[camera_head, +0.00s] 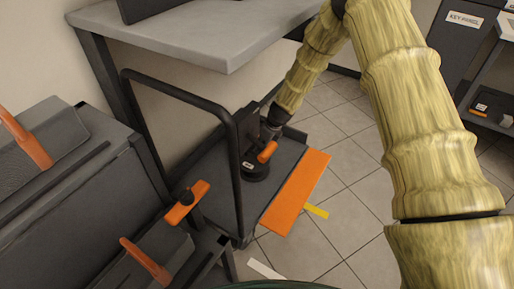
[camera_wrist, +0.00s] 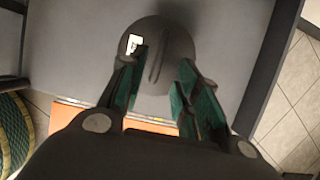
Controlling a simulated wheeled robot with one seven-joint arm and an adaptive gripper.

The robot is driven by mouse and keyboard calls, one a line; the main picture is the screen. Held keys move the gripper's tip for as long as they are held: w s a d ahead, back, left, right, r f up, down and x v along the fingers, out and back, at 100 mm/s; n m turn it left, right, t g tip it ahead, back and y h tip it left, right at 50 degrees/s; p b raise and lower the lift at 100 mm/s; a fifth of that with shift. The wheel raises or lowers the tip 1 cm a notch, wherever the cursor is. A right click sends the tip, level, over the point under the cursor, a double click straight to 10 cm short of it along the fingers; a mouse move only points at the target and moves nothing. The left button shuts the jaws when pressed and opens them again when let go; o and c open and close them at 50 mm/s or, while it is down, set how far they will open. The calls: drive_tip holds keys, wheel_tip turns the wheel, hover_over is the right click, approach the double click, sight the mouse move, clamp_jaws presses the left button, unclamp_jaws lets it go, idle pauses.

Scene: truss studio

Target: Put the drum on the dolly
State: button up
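The dolly (camera_head: 213,185) is a dark platform cart with an upright black tube handle at its left and an orange front strip. The drum (camera_head: 257,172) is a small dark round thing on the dolly's deck, partly hidden by my gripper (camera_head: 267,143). In the wrist view the drum (camera_wrist: 177,42) shows its round top with a ridge and a white label, over the grey deck (camera_wrist: 85,45). My gripper (camera_wrist: 158,95) is open, its two green-padded fingers spread just over the drum's near side. I cannot tell whether they touch it.
A grey table (camera_head: 200,35) stands behind the dolly. A dark cabinet (camera_head: 70,185) with orange handles is at the left, close to the dolly. The tiled floor (camera_head: 345,185) at the right is mostly clear, with a yellow strip (camera_head: 317,211) beside the orange edge.

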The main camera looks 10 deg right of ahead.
drive_tip(key=shift+p+v, duration=0.3)
drive_tip(key=shift+v, duration=1.6)
